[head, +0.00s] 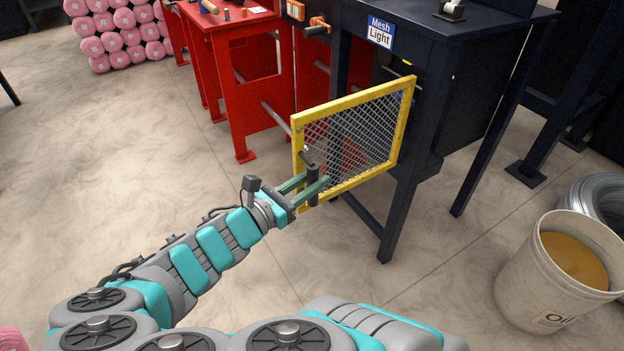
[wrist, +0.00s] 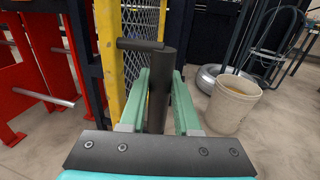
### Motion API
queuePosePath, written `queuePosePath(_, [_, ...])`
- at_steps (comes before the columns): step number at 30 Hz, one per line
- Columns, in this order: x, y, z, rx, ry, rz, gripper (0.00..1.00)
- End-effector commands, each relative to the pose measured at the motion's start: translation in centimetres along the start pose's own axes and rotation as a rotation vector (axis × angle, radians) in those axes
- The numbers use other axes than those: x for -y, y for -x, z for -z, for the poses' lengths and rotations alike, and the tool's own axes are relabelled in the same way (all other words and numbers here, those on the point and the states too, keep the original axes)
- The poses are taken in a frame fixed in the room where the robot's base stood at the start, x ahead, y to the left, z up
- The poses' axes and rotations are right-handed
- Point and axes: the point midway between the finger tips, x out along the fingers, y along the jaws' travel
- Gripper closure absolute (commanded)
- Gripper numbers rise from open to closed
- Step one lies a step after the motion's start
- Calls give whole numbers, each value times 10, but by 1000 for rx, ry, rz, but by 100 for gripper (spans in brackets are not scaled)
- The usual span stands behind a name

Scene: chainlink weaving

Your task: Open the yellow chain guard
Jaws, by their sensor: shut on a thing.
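The yellow chain guard (head: 352,97) is a yellow-framed wire mesh panel. In the head view it stands upright in front of the red and dark blue machines, its right edge by a dark blue leg. A dark grey handle (head: 309,158) sits near its left edge. My gripper (head: 314,184) is shut on this handle. In the wrist view the handle (wrist: 157,92) stands between the two green fingers of my gripper (wrist: 160,76). The guard's yellow frame (wrist: 108,50) shows there at a steep angle, just left of the handle. The guard's hinge is not clear.
A dark blue machine table (head: 465,25) with a "Mesh Light" sign is behind the guard. Red stands (head: 230,75) are at its left. A white oil bucket (head: 545,285) and a wire coil (head: 600,195) are at the right. The floor left of my arm is clear.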

Motion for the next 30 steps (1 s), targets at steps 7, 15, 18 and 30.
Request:
queuePosePath(7, [0,0,0,1,0,1,67])
queuePosePath(15, [0,0,0,0,0,1,57])
queuePosePath(18, [0,2,0,0,0,0,57])
queuePosePath(30, [-1,58,2,-2,0,-3,57])
